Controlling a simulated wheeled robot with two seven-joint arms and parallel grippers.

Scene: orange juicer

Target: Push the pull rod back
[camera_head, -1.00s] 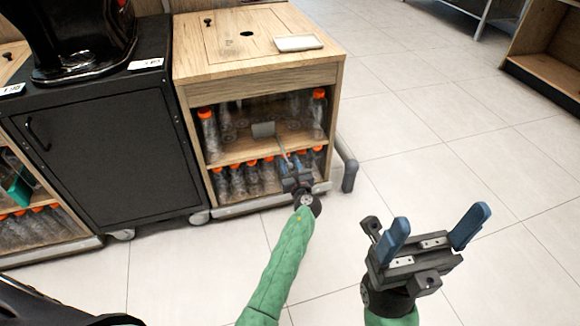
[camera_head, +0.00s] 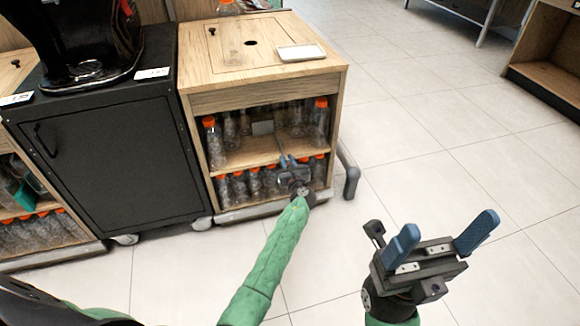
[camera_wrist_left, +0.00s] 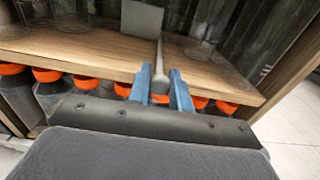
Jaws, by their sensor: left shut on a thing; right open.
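The pull rod is a thin grey rod (camera_wrist_left: 159,52) with a flat grey plate (camera_wrist_left: 141,17) at its far end. The plate also shows in the head view (camera_head: 263,128), inside the upper shelf of the wooden cabinet (camera_head: 265,87), among clear bottles. My left gripper (camera_head: 288,163) is at the cabinet's open front, with its blue fingers (camera_wrist_left: 162,88) on either side of the rod's near end, shut on it. The rod runs from the fingers inward over the middle shelf. My right gripper (camera_head: 441,237) is open and empty, over the floor at right.
Orange-capped bottles (camera_head: 320,120) stand on both cabinet shelves, several close to my left gripper. A white tray (camera_head: 301,52) lies on the cabinet top. A black cabinet (camera_head: 115,150) stands at left. The tiled floor (camera_head: 440,120) at right is clear.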

